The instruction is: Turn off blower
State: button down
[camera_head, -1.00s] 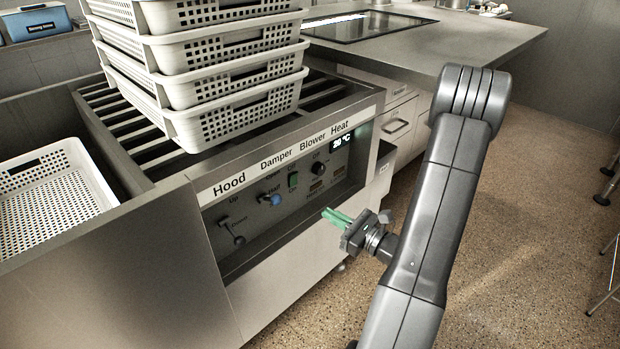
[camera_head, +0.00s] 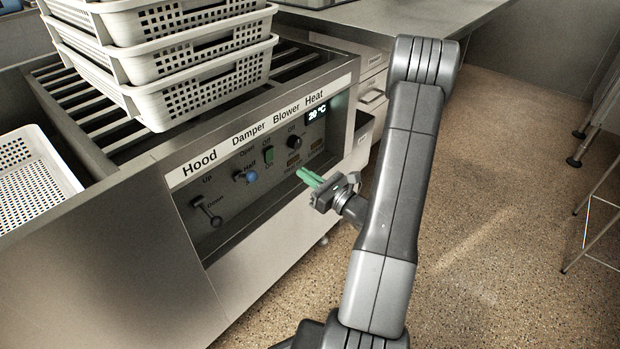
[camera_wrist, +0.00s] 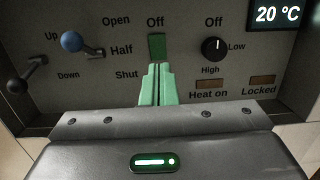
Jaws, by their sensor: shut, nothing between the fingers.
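The blower switch is a green rocker (camera_head: 268,155) under the "Blower" label on the control panel, with "Off" above it and "On" below. In the wrist view the rocker (camera_wrist: 157,47) stands straight above my green fingertips, its lower end hidden behind them. I cannot tell which half is pressed in. My gripper (camera_head: 309,177) is shut and empty, its fingers pointing at the panel. In the head view it is in front of the panel, to the lower right of the rocker. In the wrist view the fingertips (camera_wrist: 158,72) overlap the rocker's lower edge; contact is unclear.
The damper lever with blue knob (camera_wrist: 72,41) and the hood lever (camera_wrist: 18,84) are left of the switch. The heat knob (camera_wrist: 214,48) and a 20 °C display (camera_wrist: 277,14) are right. Stacked white baskets (camera_head: 180,70) stand above the panel. Open floor lies right.

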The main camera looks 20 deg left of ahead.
aim_at(272, 150)
jog(key=b+x, duration=0.1)
jog(key=x, duration=0.9)
jog(key=shift+w+a, duration=0.1)
jog(key=shift+w+a+r, duration=0.1)
jog(key=shift+a+r, duration=0.1)
jog(key=shift+a, duration=0.1)
jog(key=shift+d, duration=0.35)
jog(key=r+p+v, duration=0.1)
jog(key=r+v, duration=0.2)
jog(key=v, duration=1)
jog(key=shift+s+d+p, duration=0.25)
jog(key=shift+s+p, duration=0.05)
jog(key=shift+a, duration=0.15)
